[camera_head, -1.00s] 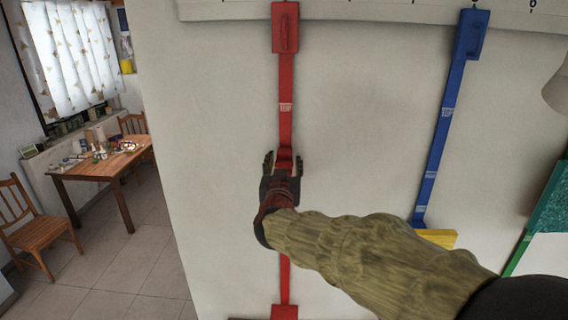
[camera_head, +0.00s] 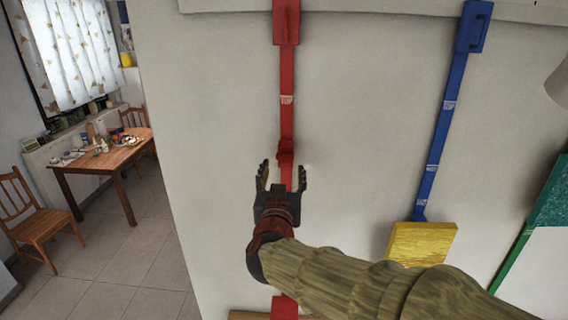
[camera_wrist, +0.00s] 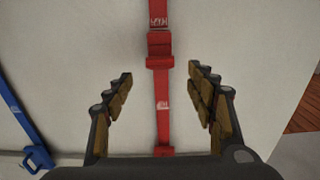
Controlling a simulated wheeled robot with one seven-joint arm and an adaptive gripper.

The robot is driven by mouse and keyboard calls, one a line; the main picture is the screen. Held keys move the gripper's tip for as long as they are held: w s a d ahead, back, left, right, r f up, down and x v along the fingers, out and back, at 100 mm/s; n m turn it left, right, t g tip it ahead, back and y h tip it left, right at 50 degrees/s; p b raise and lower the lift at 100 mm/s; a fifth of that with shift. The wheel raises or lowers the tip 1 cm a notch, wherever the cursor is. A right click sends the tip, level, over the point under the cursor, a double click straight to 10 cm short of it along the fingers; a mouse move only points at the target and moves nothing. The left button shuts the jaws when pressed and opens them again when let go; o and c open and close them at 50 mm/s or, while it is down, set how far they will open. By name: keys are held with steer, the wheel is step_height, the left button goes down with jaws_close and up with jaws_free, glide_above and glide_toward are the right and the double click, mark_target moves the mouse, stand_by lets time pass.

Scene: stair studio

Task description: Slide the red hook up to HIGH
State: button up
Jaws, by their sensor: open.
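The red hook (camera_head: 285,158) is a small red block on a red vertical rail (camera_head: 286,128) fixed to the pale wall. It sits between a pale label (camera_head: 287,100) above and the rail's lower part. My gripper (camera_head: 283,174) is open just below the hook, its fingers spread either side of the rail. In the wrist view, the hook (camera_wrist: 160,50) lies beyond the open fingertips (camera_wrist: 160,72), in line with the gap. No finger visibly touches it. Pale labels show on both sides of the hook there, but their words are too small to read. My wrist hides the lower rail partly.
A blue rail (camera_head: 440,125) runs to the right, with a yellow block (camera_head: 421,243) at its lower end. A green-edged board (camera_head: 540,235) stands at the far right. A wooden table (camera_head: 110,160) and chairs are at left. The wall around the red rail is clear.

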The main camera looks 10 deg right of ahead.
steer(key=v, duration=0.2)
steer(key=shift+s+a, duration=0.15)
steer(key=shift+s, duration=0.2)
steer(key=shift+f, duration=0.1)
